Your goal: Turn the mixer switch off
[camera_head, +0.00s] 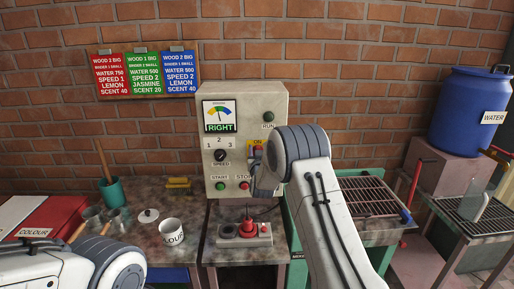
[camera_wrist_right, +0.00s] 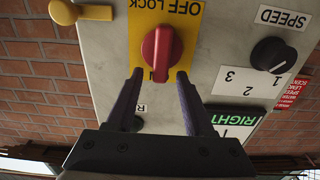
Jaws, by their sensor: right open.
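The control box (camera_head: 243,107) stands on the bench against the brick wall.
Beside the switch are a black SPEED dial (camera_head: 221,156), a green START button (camera_head: 220,186) and a red STOP button (camera_head: 244,185). A white cup (camera_head: 171,233) stands on the bench. A blue WATER barrel (camera_head: 470,110) is at right.

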